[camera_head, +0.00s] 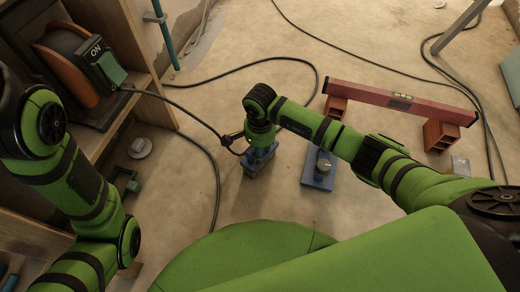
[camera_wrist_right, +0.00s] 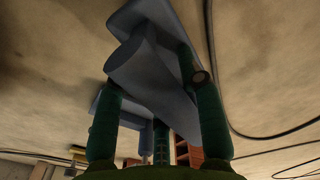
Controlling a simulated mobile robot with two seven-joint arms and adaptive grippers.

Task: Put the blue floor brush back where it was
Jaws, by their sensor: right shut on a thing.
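My right gripper (camera_head: 260,142) is shut on a blue block-like thing (camera_head: 258,165), taken to be the blue floor brush, low over or on the floor; I cannot tell if it touches. In the right wrist view, its blue-grey body (camera_wrist_right: 150,70) sits between the dark green fingers (camera_wrist_right: 157,88) and sticks out past them. Its bristles cannot be made out. A second blue thing (camera_head: 318,181), a flat base with a grey knob, lies on the floor to the right, apart from the gripper. My left arm shows at the left, but its gripper is not in view.
A red level (camera_head: 395,101) rests across red hollow bricks (camera_head: 439,136) at the right. A wooden shelf (camera_head: 141,95) with a machine (camera_head: 72,62) stands at the left. Black cables (camera_head: 217,178) cross the floor. Floor behind the gripper is mostly clear.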

